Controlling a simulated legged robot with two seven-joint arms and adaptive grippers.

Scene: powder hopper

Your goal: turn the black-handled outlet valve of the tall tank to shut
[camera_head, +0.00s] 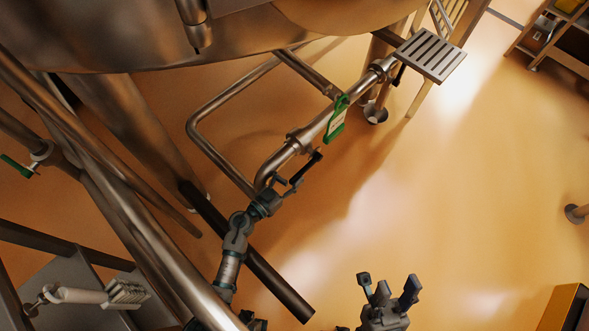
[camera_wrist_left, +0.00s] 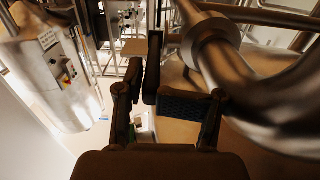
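A small black handle (camera_head: 399,76) sits on the steel pipe beside a flange, partly under a slatted step in the head view. I take it for the outlet valve's handle; its exact position is hard to read. In the left wrist view the left gripper (camera_wrist_left: 158,88) has dark fingers close to the large pipe bend (camera_wrist_left: 240,75). My right gripper (camera_head: 389,286) is open and empty over the floor at the bottom.
A green tag or handle (camera_head: 337,118) is on the same pipe. The slatted step (camera_head: 430,54) overhangs the pipe's far end. The metal tank (camera_head: 110,45) fills the top left. The floor at right is mostly clear.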

